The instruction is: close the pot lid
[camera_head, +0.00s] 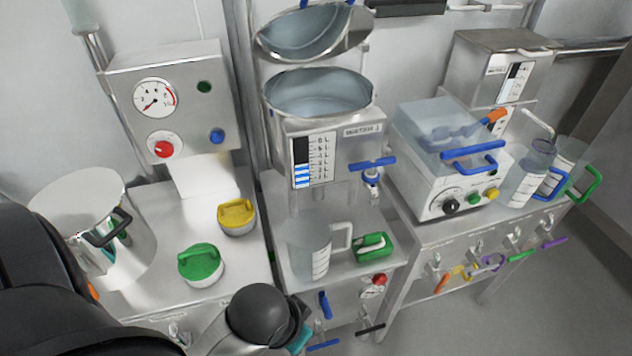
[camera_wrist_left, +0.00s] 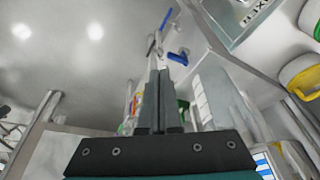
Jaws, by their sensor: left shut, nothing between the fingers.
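A steel vessel (camera_head: 318,112) stands at the upper middle of the head view. Its round lid (camera_head: 305,35) is tilted up and open above its back rim, with a blue handle (camera_head: 325,3) at the top edge of the picture. A shiny steel pot (camera_head: 135,225) with a black handle stands at the left, partly hidden by my arm. My left gripper (camera_wrist_left: 158,75) is shut and empty in the left wrist view. In the head view my left arm reaches in along the bottom, well below and in front of the open lid. My right gripper is not in view.
A gauge panel (camera_head: 170,100) stands at the left. Green-lidded (camera_head: 202,265) and yellow-lidded (camera_head: 238,217) containers sit on the left bench. A clear jug (camera_head: 308,250) and a green-handled item (camera_head: 373,247) stand before the vessel. A clear-covered bath (camera_head: 450,150) stands right.

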